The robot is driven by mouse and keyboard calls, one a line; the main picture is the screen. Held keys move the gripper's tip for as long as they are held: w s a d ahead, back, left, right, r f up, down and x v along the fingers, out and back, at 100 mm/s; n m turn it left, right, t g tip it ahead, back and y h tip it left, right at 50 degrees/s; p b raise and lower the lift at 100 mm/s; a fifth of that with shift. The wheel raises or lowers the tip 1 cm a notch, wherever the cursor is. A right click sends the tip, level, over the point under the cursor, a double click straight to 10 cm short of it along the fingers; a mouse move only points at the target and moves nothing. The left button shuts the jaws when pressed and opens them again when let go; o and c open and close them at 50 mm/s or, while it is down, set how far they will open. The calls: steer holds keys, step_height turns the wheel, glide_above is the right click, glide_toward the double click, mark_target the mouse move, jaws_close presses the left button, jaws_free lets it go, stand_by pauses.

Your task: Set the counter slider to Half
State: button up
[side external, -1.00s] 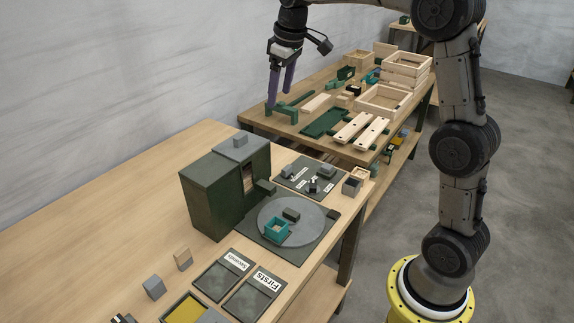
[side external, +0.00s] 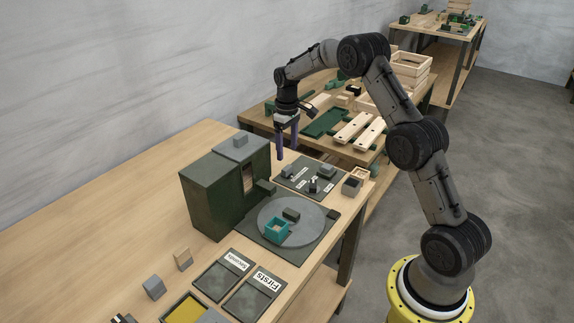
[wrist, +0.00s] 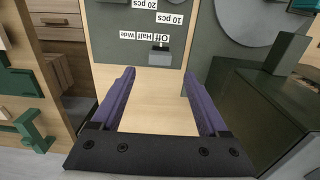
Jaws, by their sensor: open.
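The counter slider is a small grey block (wrist: 160,58) on a dark green panel (wrist: 110,20) in the wrist view. The labels Off (wrist: 164,41), Half (wrist: 149,38) and Wide (wrist: 128,35) lie in a row beside it, and the block sits by Off. In the side view the slider (side external: 288,172) is at the back-left edge of the panel (side external: 297,188). My gripper (side external: 287,156) is open and empty, with purple fingers pointing down above the table behind the panel. In the wrist view its fingertips (wrist: 158,75) are on either side of the slider's line, apart from it.
A dark green cabinet (side external: 210,195) stands left of the panel. A grey turntable (side external: 310,233) with a teal box (side external: 277,231) is in front. The crate-parts table (side external: 260,120) lies behind. Other controls with 10 pcs and 20 pcs labels share the panel.

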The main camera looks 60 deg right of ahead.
mark_target(287, 167)
step_height(287, 167, down, 7)
steer(key=shift+r, duration=0.1)
stand_by(0.3)
jaws_close()
stand_by(1.3)
